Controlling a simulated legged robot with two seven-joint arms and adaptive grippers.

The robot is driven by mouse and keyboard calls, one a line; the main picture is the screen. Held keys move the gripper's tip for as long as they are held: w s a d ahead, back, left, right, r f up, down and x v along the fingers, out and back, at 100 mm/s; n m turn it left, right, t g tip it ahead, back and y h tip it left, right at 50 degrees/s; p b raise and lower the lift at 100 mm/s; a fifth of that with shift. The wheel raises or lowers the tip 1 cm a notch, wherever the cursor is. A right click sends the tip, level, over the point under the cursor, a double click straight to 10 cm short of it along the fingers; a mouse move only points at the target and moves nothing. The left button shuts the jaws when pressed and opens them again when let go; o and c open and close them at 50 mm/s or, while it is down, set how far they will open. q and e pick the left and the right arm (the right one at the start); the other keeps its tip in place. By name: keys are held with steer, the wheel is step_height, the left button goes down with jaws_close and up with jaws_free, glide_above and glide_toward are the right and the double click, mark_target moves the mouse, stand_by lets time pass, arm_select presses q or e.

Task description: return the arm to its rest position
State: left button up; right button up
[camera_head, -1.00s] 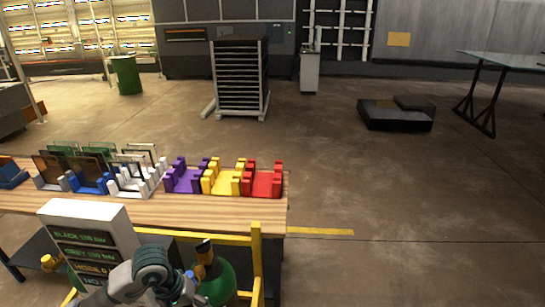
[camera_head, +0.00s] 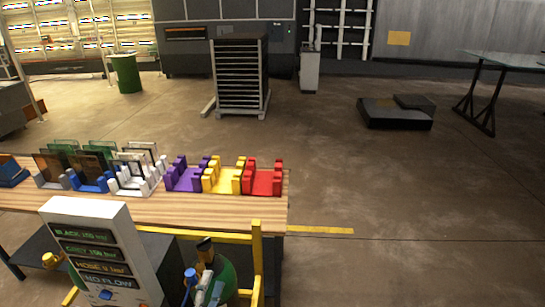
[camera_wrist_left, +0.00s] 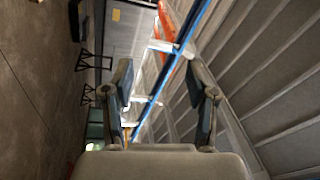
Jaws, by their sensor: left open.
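My left gripper (camera_wrist_left: 165,105) shows in the left wrist view with its two dark fingers spread apart. Nothing is held between them. Behind the fingers are a slanted ribbed grey wall and a blue and white frame, seen at a tilt. In the head view I cannot clearly make out the left gripper; the large arm link seen earlier is out of the picture. My right gripper is in neither view.
A wooden table (camera_head: 220,210) carries purple (camera_head: 184,180), yellow (camera_head: 222,182) and red (camera_head: 263,183) holders and several glass-like plates. A white display panel (camera_head: 120,235) and a green cylinder (camera_head: 225,275) stand in front.

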arm_select(q)
steer(key=s+a+f+n+g+y, duration=0.25)
steer(key=s+f+n+g, duration=0.2)
steer(key=f, duration=0.55)
steer(key=s+a+f+n+g+y, duration=0.25)
steer(key=a+f+n+g, duration=0.2)
steer(key=f, duration=0.45)
steer(key=s+d+f+n+g+h, duration=0.1)
steer(key=s+f+n+g, duration=0.3)
steer(key=s, duration=0.4)
steer(key=s+f+n+g, duration=0.2)
steer(key=s+f+g, duration=0.1)
steer(key=s+f, duration=0.5)
steer(key=s+f+g, duration=0.2)
steer(key=s+f, duration=0.1)
steer(key=f, duration=2.3)
steer(key=s+a+f+g+b, duration=0.1)
steer(key=s+a+f, duration=0.2)
steer(key=s+f, duration=1.3)
steer(key=shift+s+m, duration=0.3)
steer(key=shift+s, duration=0.6)
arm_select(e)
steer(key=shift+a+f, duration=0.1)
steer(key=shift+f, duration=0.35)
